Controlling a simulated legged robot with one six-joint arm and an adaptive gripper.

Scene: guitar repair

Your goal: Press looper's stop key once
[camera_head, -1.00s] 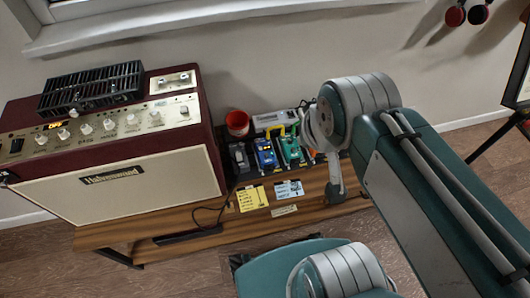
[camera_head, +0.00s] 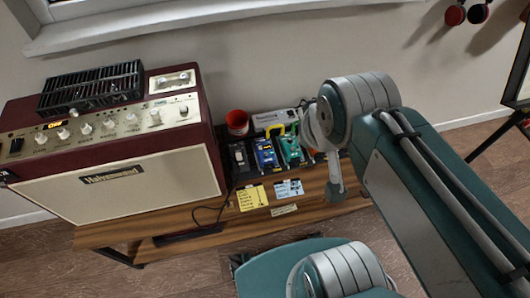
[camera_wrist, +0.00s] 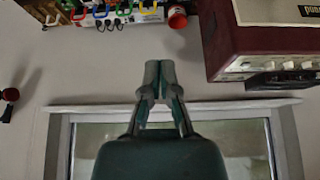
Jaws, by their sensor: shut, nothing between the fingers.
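I cannot tell for sure which device is the looper, and no stop key can be read. A row of small pedals stands on the wooden bench: a black pedal (camera_head: 238,156), a blue pedal (camera_head: 265,152) and a green pedal (camera_head: 290,149). Behind them is a pale grey box (camera_head: 272,120). In the wrist view, colored pieces (camera_wrist: 100,12) show along the top edge, cut off by the frame. My gripper (camera_wrist: 160,68) is shut and empty, pointing toward the wall, below those pieces in the picture and apart from them. My arm hides the pedals' right end in the head view.
A large maroon amplifier (camera_head: 130,180) stands left of the pedals; it also shows in the wrist view (camera_wrist: 250,42). A red cup (camera_head: 237,122) stands behind the pedals. Yellow and blue notes (camera_head: 251,197) are on the wooden bench (camera_head: 215,236). A window (camera_head: 140,20) is above.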

